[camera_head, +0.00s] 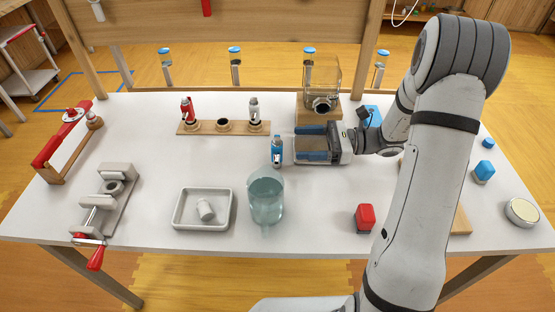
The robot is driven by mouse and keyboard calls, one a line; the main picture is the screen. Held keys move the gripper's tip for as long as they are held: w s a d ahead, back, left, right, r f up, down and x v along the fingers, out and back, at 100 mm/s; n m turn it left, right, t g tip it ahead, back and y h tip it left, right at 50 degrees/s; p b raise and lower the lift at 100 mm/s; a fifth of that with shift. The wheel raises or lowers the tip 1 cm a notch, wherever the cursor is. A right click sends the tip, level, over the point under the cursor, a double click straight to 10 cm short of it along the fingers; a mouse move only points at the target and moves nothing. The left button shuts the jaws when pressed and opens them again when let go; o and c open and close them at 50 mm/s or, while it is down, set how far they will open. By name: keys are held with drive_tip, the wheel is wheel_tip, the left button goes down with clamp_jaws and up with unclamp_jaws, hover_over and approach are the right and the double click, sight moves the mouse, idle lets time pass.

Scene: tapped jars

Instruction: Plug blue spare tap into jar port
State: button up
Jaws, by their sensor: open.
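The blue spare tap (277,150) is upright on the white table, behind the glass pitcher and to the right of the tap rack. My gripper (297,145) reaches in from the right, its fingers pointing left. Its jaws are open, with the tap at or just beyond the fingertips; I cannot tell whether they touch it. The clear jar (323,76) stands on a wooden block at the back. Its dark round port (322,105) faces the front, just behind my gripper, and no tap shows in it.
The wooden rack (206,130) holds a red tap (187,108) and a white tap (254,109), with an empty hole between. The water pitcher (266,197) stands close in front of the blue tap. A tray (180,222), vise (112,195) and red block (365,216) lie nearer the front.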

sight(277, 140)
drive_tip(key=shift+w+f+m, duration=0.3)
drive_tip(key=shift+f, duration=0.05)
drive_tip(key=shift+a, duration=0.35)
drive_tip(key=a, duration=0.7)
drive_tip(key=shift+w+r, duration=0.15)
drive_tip(key=shift+r, duration=0.25)
drive_tip(key=shift+d, duration=0.1)
drive_tip(key=shift+c, duration=0.3)
drive_tip(key=c, duration=1.2)
